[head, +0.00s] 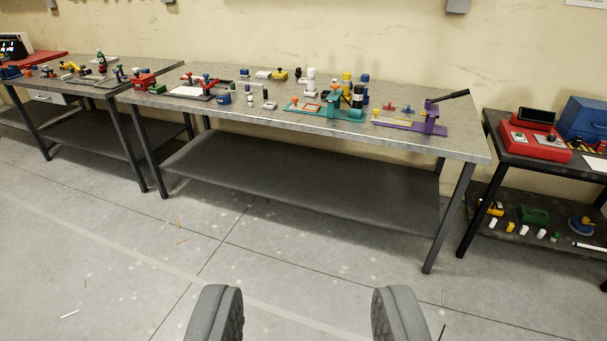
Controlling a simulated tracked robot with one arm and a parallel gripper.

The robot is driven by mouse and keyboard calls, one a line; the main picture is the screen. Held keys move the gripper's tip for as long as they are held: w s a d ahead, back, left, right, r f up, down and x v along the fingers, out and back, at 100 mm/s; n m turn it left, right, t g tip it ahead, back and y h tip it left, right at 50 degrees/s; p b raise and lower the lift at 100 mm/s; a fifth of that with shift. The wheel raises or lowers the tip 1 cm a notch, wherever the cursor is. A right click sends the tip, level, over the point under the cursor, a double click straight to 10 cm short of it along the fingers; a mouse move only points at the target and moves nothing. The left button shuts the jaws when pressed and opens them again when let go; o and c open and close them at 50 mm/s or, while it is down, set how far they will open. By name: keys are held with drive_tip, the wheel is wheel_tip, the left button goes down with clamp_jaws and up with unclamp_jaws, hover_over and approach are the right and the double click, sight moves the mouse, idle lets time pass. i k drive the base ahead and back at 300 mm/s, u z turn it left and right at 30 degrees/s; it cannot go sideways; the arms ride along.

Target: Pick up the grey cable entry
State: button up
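I cannot make out the grey cable entry for certain, as the parts on the benches are small and far off. A small pale grey piece (263,74) lies toward the back of the middle workbench (330,130), and I cannot tell whether it is the cable entry. My gripper (307,315) shows at the bottom edge, with its two dark ribbed fingers wide apart. It is open and empty, well short of the bench and over the floor.
The middle bench carries a teal fixture (325,111), a purple fixture (410,125) and many small parts. A second bench (85,72) stands to the left. A cart with a red box (535,142) stands at the right. The grey floor (270,260) ahead is mostly clear.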

sight(270, 106)
drive_tip(key=u, duration=0.05)
drive_tip(key=i, duration=2.25)
drive_tip(key=u, duration=0.3)
